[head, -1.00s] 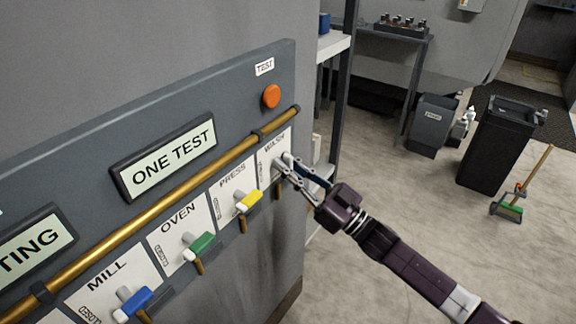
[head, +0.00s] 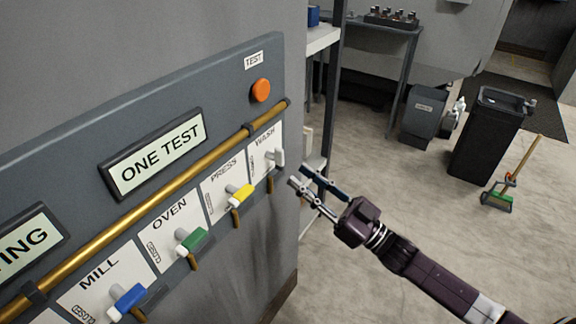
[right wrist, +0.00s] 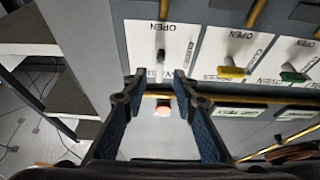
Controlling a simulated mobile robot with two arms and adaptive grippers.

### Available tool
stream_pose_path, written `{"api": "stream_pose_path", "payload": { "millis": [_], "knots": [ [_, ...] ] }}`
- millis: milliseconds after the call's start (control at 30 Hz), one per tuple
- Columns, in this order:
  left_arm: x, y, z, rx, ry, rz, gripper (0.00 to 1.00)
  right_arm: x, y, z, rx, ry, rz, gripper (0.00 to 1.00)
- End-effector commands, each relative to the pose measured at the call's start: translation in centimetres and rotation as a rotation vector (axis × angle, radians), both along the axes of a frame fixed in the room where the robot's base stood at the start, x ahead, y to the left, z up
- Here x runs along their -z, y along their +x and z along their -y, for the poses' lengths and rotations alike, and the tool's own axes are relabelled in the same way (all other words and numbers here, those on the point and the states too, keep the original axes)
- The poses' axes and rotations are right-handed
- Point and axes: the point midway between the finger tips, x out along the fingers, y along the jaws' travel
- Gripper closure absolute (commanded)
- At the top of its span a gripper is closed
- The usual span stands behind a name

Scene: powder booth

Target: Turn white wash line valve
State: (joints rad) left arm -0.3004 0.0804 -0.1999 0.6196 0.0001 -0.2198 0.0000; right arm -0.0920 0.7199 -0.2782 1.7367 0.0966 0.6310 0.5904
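The white wash line valve handle (head: 279,157) is on the WASH card (head: 262,152), at the right end of the valve row on the grey panel. It stands roughly upright in the head view, while the other coloured handles lie crosswise. My right gripper (head: 302,175) is open and empty, just right of the white handle and apart from it. In the right wrist view its two fingers (right wrist: 158,80) are spread, with the wash valve (right wrist: 162,55) ahead between them and its card upside down. My left gripper is not in view.
Yellow press (head: 240,195), green oven (head: 192,240) and blue mill (head: 127,301) handles sit left along the panel. A brass pipe (head: 180,217) runs above them. An orange button (head: 260,90) is above WASH.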

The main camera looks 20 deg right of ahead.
Motion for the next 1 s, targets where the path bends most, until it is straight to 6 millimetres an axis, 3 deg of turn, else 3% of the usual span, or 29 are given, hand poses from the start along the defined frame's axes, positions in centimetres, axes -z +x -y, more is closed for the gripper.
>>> {"api": "stream_pose_path", "payload": {
  "millis": [100,333,867,1000],
  "knots": [
    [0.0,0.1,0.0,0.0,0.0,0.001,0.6,0.9,-1.6,1.2,0.0,0.001,-0.003,0.74],
    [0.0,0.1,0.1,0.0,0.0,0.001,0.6,1.7,-3.2,2.5,0.0,0.0,0.0,0.74],
    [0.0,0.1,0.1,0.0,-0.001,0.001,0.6,1.8,-3.3,2.7,0.0,0.001,0.001,0.74],
    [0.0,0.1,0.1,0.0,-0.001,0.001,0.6,3.6,-2.7,3.4,0.038,-0.013,-0.032,0.74]
  ]
}}
